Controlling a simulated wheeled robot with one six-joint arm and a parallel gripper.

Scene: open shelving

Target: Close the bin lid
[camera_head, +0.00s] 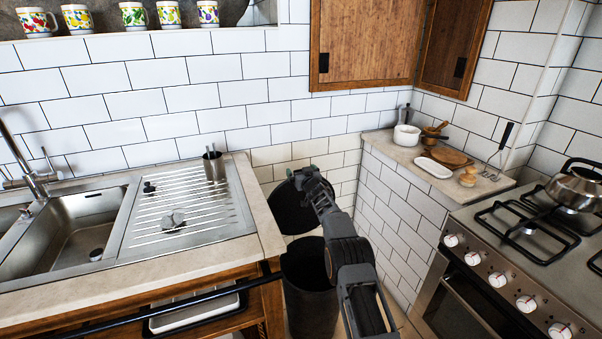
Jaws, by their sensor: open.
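A dark round bin (308,290) stands on the floor in the gap between the sink counter and the tiled ledge. Its dark lid (290,208) is raised and tilted up at the back, so the bin is open. My arm reaches in from the bottom right over the bin. My gripper (300,176) is at the upper right edge of the lid, seen from behind. It is open, with no object visible in it. Whether the fingers touch the lid cannot be told. Part of the bin and lid is hidden by my arm.
The sink counter (262,232) with a metal cup (213,166) is close on the left. A tiled ledge with a white bowl (406,135) and a white dish (433,167) is on the right, beside a stove (520,250) with a kettle (575,186). Wooden cabinets (365,45) hang above.

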